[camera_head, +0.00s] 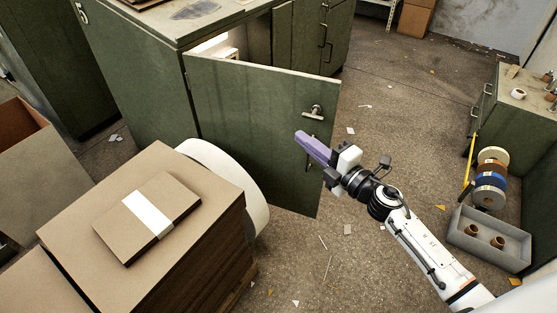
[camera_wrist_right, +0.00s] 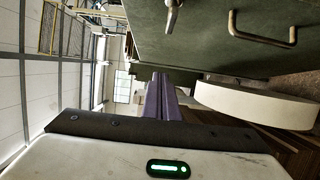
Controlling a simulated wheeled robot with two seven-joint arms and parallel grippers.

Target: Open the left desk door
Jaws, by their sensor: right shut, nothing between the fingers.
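The green desk (camera_head: 125,65) stands at the upper left of the head view. Its door (camera_head: 250,120) stands open, swung out from the hinge side at the left, and part of the inside shows above it. A metal lever handle (camera_head: 315,111) is near the door's free edge. My right gripper (camera_head: 300,137) is shut and empty, its purple fingers in front of the door below the handle. I cannot tell whether they touch it. The right wrist view shows the purple fingers (camera_wrist_right: 160,97) together, with the green door face (camera_wrist_right: 205,40) beside them. My left gripper is not in view.
A stack of brown board (camera_head: 75,230) with a banded bundle (camera_head: 148,217) on top fills the lower left. A grey bin (camera_head: 490,257) and tape rolls (camera_head: 490,180) stand at the right. The floor between the door and the right-hand bench (camera_head: 525,105) is mostly clear.

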